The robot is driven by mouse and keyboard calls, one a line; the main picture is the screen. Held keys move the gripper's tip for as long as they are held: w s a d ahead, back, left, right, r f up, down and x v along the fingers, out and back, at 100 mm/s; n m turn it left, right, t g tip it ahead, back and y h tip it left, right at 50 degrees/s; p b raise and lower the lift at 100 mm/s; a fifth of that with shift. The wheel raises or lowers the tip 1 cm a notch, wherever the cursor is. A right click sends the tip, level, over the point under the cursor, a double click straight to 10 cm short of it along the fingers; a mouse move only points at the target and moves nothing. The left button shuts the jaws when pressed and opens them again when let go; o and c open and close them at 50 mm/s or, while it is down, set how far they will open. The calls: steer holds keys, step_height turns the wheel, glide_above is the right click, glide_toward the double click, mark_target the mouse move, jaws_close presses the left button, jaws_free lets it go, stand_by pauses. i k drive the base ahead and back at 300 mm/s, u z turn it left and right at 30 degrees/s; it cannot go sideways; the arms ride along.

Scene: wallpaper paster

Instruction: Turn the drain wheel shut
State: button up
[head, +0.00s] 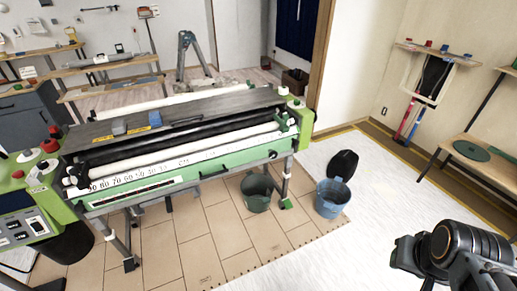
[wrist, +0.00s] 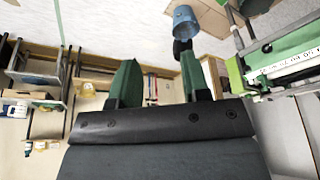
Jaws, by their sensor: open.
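The green wallpaper paster (head: 226,160) stands at left and centre of the head view, with white and black rollers. Its end also shows at the right of the wrist view (wrist: 236,76). I cannot pick out the drain wheel for sure; red knobs (head: 50,145) sit at the machine's left end, and a green fitting (head: 285,121) sits near its right end. My gripper (wrist: 157,78) is open and empty, its two green-padded fingers apart. In the head view my arm's end is at the lower right, well away from the machine.
A green bucket (head: 257,192) and a blue bucket (head: 332,197) stand on the floor by the machine's right leg. A black object (head: 343,164) lies behind the blue bucket. A wooden bench (head: 487,157) stands along the right wall. White floor between is clear.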

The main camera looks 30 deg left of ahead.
mark_target(273, 155)
steer(key=u, duration=0.9)
steer(key=i, duration=1)
steer(key=u, duration=1.05)
